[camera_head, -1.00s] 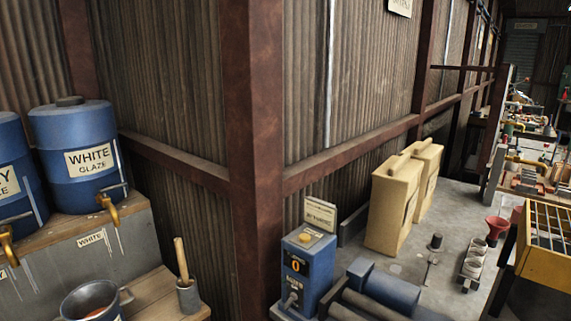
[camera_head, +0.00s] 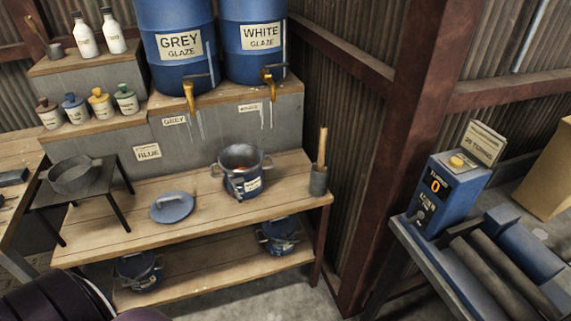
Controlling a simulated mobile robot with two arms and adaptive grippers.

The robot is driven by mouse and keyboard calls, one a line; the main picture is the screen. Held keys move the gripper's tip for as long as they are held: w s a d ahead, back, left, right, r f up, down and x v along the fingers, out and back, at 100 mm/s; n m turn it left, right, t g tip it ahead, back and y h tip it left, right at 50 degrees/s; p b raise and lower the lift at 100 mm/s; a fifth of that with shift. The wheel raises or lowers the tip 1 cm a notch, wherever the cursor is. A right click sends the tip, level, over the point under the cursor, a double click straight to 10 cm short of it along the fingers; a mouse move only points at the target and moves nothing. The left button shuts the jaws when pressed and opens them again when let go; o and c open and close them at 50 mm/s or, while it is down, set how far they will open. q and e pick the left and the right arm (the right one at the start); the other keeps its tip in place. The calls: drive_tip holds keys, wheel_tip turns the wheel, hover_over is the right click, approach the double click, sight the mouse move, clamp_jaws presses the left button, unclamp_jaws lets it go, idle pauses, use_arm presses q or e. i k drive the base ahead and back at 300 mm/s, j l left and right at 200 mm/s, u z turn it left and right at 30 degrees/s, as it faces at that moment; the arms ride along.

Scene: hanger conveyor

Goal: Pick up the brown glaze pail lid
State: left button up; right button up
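A round blue-grey lid (camera_head: 171,207) with a small raised knob lies flat on the upper board of the wooden bench (camera_head: 110,231). An open, lidless pail (camera_head: 243,183) with side handles and a white label stands on the same board, to the right of the lid. The pail's label is too small to read, and I see no brown lid. Neither of my grippers is in view.
Blue pails (camera_head: 138,271) (camera_head: 279,236) stand on the bench's lower shelf. A pot holding a wooden-handled tool (camera_head: 318,178) is at the bench's right end. A small dark stand (camera_head: 106,187) with a pan (camera_head: 74,175) is left of the lid. GREY (camera_head: 180,47) and WHITE (camera_head: 256,37) glaze drums are behind.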

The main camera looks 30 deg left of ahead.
sight(172, 207)
drive_tip(key=u, duration=1.9)
